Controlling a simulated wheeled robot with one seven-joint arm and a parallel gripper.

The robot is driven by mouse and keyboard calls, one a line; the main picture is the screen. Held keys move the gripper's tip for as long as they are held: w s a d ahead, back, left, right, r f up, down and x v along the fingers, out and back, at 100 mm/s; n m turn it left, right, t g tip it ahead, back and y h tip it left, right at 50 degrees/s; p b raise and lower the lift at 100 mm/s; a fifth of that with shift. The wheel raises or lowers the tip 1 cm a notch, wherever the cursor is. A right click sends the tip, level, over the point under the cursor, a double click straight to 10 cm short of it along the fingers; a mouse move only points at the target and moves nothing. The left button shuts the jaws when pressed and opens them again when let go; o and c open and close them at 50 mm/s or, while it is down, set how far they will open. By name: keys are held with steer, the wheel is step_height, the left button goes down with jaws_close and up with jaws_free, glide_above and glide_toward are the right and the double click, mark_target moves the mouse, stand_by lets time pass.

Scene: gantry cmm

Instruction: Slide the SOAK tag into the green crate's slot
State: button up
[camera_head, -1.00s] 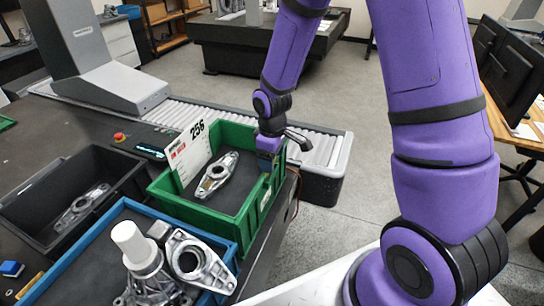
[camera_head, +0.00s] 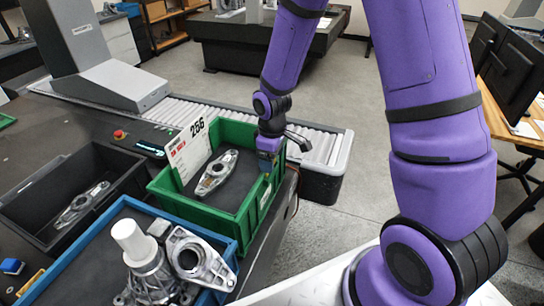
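The green crate (camera_head: 212,213) stands on the dark table at the centre of the view and holds a grey metal casting (camera_head: 217,173). A white card (camera_head: 190,148) printed with a large number stands at its back left side. My gripper (camera_head: 267,160) points down at the crate's right wall, close to its inner side. The fingers are too small and dark to tell open from shut. I cannot make out the SOAK tag; anything between the fingers is hidden. A small framed area on the right wall (camera_head: 265,196), below my gripper, may be the slot.
A blue-rimmed tray (camera_head: 70,262) with larger castings stands in front of the crate. A black bin (camera_head: 35,190) with a casting is at the left. A roller conveyor (camera_head: 318,145) runs behind. Monitors (camera_head: 505,70) stand at the right.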

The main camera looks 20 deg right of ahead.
steer(key=shift+f, duration=1.15)
stand_by(0.4)
steer(key=o, duration=0.9)
steer(key=shift+r, duration=0.1)
steer(key=shift+r, duration=3.45)
